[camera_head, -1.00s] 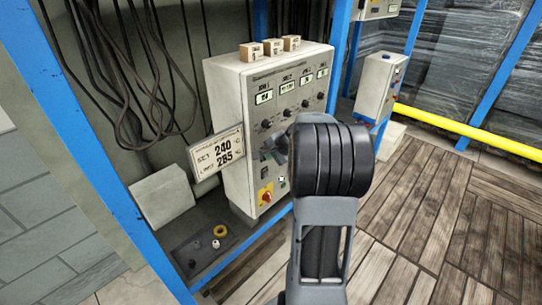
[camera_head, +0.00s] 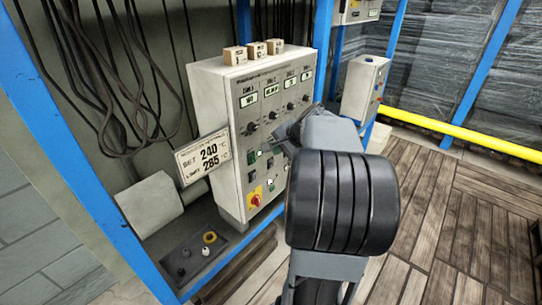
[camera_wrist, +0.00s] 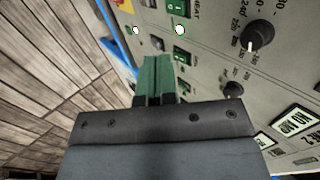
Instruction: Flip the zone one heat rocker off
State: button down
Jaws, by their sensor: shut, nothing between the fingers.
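The grey control panel (camera_head: 207,125) stands left of centre in the head view, with zone columns of displays and knobs. A green rocker (camera_head: 251,157) sits low in its leftmost column, which I take as the zone one heat rocker. Its on or off position is too small to read. My gripper (camera_head: 283,138) is at the panel's face, right of that rocker. In the wrist view, my gripper (camera_wrist: 158,62) is shut and empty, its fingers greenish. A green rocker with a HEAT label (camera_wrist: 178,8) is at the top, and another rocker (camera_wrist: 183,55) is just right of the fingertips. Contact cannot be told.
A red and yellow switch (camera_head: 254,196) sits low on the panel. A sign reading 240 and 285 (camera_head: 202,156) sticks out at its left. Small boxes (camera_head: 255,50) stand on top. A blue post (camera_head: 70,150) rises at left. Plank floor (camera_head: 450,220) is clear at right.

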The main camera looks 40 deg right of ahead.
jog(key=shift+v, duration=0.8)
jog(key=s+a+f+n+g, duration=0.1)
jog(key=s+a+f+n, duration=0.1)
jog(key=a+n, duration=0.3)
jog(key=s+a+f+n+g+h, duration=0.1)
jog(key=s+a+n, duration=0.4)
jog(key=a, duration=0.6)
jog(key=s+a+f+n+g, duration=0.1)
jog(key=s+a+f+n, duration=0.2)
jog(key=a+n, duration=0.3)
jog(key=s+a, duration=0.1)
jog(key=a, duration=0.1)
jog(key=shift+a+f+g+h, duration=0.3)
jog(key=shift+f+g, duration=0.05)
jog(key=shift+g, duration=0.05)
jog(key=shift+s, duration=0.1)
